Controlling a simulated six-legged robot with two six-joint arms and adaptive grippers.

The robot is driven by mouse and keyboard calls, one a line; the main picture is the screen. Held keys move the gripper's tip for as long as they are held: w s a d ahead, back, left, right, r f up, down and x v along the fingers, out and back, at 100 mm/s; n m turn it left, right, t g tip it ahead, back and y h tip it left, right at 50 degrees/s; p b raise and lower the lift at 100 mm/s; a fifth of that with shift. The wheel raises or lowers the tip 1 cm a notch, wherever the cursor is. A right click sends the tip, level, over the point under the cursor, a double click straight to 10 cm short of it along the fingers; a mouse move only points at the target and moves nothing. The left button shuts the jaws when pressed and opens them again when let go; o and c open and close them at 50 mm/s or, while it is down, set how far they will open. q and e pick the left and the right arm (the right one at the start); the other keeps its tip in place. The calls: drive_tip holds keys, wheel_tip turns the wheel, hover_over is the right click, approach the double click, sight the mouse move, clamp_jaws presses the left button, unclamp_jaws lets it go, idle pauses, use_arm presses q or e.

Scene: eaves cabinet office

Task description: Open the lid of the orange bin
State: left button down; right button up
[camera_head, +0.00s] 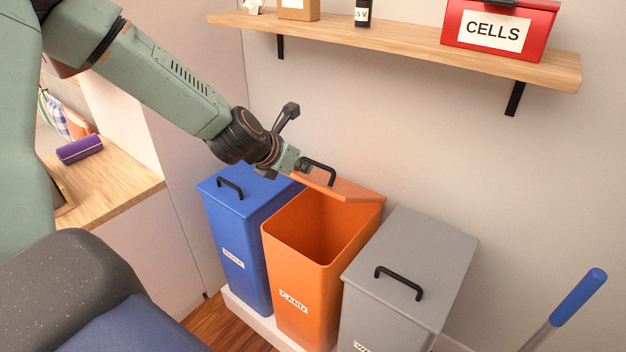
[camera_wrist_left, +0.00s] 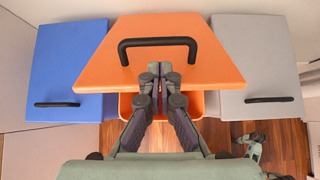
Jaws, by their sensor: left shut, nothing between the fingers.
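The orange bin (camera_head: 300,278) stands between two other bins, and its open top shows an empty-looking inside in the head view. Its orange lid (camera_head: 352,190) is raised at the front and tilted up from the back edge. The lid carries a black handle (camera_head: 322,166), which also shows in the wrist view (camera_wrist_left: 157,43). My left gripper (camera_head: 299,164) is shut and empty at the lid's raised front edge. In the wrist view its fingertips (camera_wrist_left: 160,68) overlap the lid just below the handle; whether they touch it is hard to tell.
A blue bin (camera_head: 247,262) stands left and a grey bin (camera_head: 425,250) right, both with lids shut. A wooden shelf (camera_head: 400,46) with a red CELLS box (camera_head: 500,26) hangs above. A blue-handled tool (camera_head: 578,297) stands at lower right.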

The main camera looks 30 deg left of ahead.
sight(312, 179)
use_arm(q)
drive_tip(key=shift+w+a+f+b, duration=0.2)
drive_tip(key=shift+w+f+b, duration=0.7)
drive_tip(key=shift+f+b, duration=0.3)
drive_tip(key=shift+w+d+f+b, duration=0.3)
drive_tip(key=shift+w+f+b, duration=0.05)
drive_tip(key=shift+w+b, duration=0.2)
drive_tip(key=shift+w+f, duration=0.15)
drive_tip(key=shift+w, duration=0.1)
drive_tip(key=shift+w+a+f, duration=0.15)
drive_tip(key=shift+f, duration=0.05)
drive_tip(key=shift+r, duration=0.15)
